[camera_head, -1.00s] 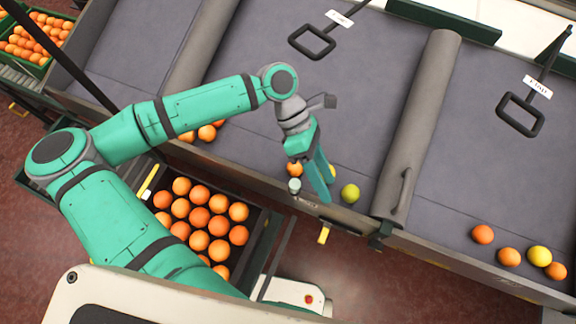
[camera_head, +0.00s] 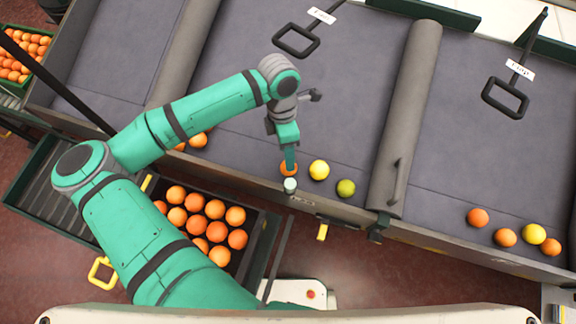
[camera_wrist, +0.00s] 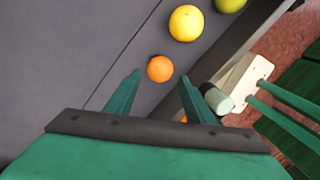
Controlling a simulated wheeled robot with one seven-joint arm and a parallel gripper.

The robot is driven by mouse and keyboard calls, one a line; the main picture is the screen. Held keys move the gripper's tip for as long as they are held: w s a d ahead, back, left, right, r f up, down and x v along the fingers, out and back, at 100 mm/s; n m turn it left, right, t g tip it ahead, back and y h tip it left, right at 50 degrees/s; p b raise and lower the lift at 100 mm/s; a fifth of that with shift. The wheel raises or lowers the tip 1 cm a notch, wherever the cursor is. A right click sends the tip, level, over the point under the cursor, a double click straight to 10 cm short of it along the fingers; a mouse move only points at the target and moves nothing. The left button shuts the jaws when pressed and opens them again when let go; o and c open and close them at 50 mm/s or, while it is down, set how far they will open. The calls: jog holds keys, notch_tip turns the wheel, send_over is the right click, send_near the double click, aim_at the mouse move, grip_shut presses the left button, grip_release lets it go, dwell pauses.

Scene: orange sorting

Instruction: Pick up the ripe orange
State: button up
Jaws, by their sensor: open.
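A ripe orange (camera_head: 289,168) lies on the grey sorting surface near its front edge. In the wrist view the orange (camera_wrist: 160,69) sits just beyond and between my open fingertips, with nothing held. My gripper (camera_head: 290,160) points down at the orange in the head view and partly covers it. The wrist view shows my gripper (camera_wrist: 160,85) with its two green fingers spread apart. A yellow fruit (camera_head: 319,170) and a green fruit (camera_head: 346,188) lie to the right of the orange.
A crate (camera_head: 262,222) of oranges stands below the front edge. A grey divider (camera_head: 408,120) rises right of the fruit. A pale cylindrical knob (camera_wrist: 218,101) is close to my right finger. Several fruits lie in the right bay, including an orange one (camera_head: 478,217).

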jog(key=shift+x, duration=2.65)
jog(key=c, duration=0.8)
